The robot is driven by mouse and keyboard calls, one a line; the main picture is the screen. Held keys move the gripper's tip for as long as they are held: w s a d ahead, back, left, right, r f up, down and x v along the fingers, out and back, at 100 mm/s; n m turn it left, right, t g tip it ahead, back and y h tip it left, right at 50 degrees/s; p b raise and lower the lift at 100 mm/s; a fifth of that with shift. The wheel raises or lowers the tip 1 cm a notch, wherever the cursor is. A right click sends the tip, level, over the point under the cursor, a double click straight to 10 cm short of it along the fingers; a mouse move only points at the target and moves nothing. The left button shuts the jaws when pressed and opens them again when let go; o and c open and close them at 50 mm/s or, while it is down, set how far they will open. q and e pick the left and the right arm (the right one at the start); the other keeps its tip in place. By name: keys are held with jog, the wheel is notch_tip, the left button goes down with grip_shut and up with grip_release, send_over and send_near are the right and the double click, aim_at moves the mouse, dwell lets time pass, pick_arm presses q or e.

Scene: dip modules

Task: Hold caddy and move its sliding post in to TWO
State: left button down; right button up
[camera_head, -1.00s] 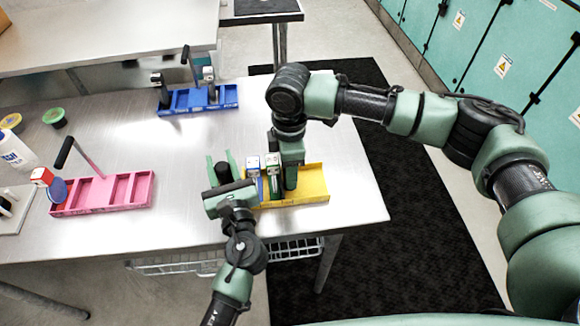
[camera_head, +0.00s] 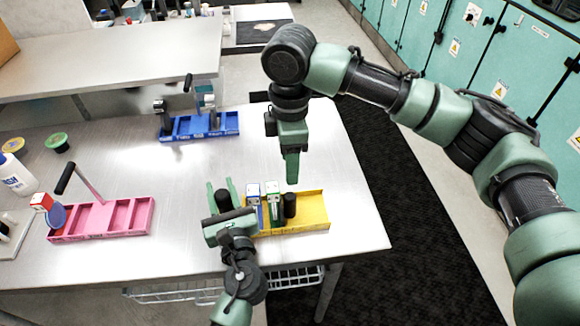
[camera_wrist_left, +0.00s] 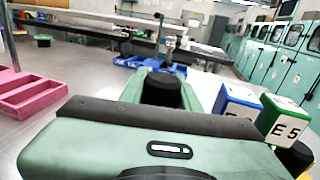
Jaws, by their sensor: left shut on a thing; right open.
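The yellow caddy (camera_head: 314,211) stands near the table's front edge. My left gripper (camera_head: 222,197) is shut on the caddy's black grip (camera_wrist_left: 160,90), which shows between its green fingers in the left wrist view. A blue module (camera_head: 253,196) and a green module (camera_head: 273,203), both white-topped, stand side by side in the caddy. The green one (camera_wrist_left: 283,122) reads "E5" in the left wrist view. A short black post (camera_head: 290,205) stands just right of the green module. My right gripper (camera_head: 292,168) is open and empty above this post, apart from it. The compartment markings are largely hidden.
A pink caddy (camera_head: 142,215) with a slanted handle stands at the left. A blue caddy (camera_head: 230,124) stands farther back. A white bottle (camera_head: 18,174) and small tubs (camera_head: 56,142) are at the left edge. Table right of the yellow caddy is clear.

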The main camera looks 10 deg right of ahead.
aim_at(288, 205)
jog(key=shift+s+f, duration=0.1)
jog(key=c, duration=1)
jog(key=shift+s+a+f+m+y, duration=0.1)
jog(key=shift+s+f+m+y, duration=0.15)
jog(key=shift+m+y, duration=0.2)
grip_shut()
jog(key=s+d+f+m+t+y, duration=0.1)
jog(key=d+f+m+t+y, duration=0.15)
jog(key=d+m, duration=0.45)
jog(key=d+f+m+t+y, duration=0.1)
jog(key=d+m+y, duration=0.2)
jog(key=d+m, duration=0.35)
jog(key=x, duration=0.8)
jog(key=shift+s+a+f, duration=0.1)
jog(key=shift+a+f, duration=0.2)
jog(key=a, duration=0.3)
jog(key=shift+s+a+f, duration=0.1)
jog(key=shift+s+f, duration=0.1)
jog(key=shift+f, duration=0.1)
jog(key=shift+s+a, duration=0.15)
jog(key=shift+a, duration=0.35)
